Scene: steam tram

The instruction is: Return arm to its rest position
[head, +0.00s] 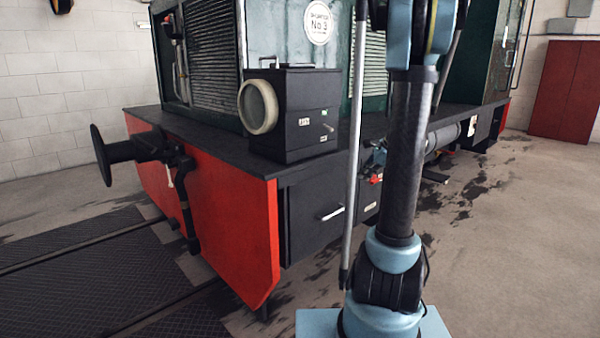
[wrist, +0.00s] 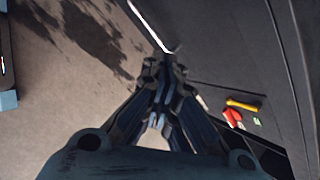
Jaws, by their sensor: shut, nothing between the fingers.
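My gripper (wrist: 163,76) shows in the wrist view with its fingers together, shut and empty. It hangs over the edge between the grey floor (wrist: 75,60) and a dark surface (wrist: 220,60), probably part of the tram. In the head view my arm rises in front of the tram, right of the middle, and the gripper is out of that picture. I cannot tell whether the fingertips touch anything.
The tram's red buffer beam (head: 210,205) and black box lamp (head: 292,115) stand left of my arm. A black buffer (head: 105,155) juts out left. In the wrist view a yellow-handled part (wrist: 243,104) lies right of my gripper. Floor at right (head: 520,240) is clear.

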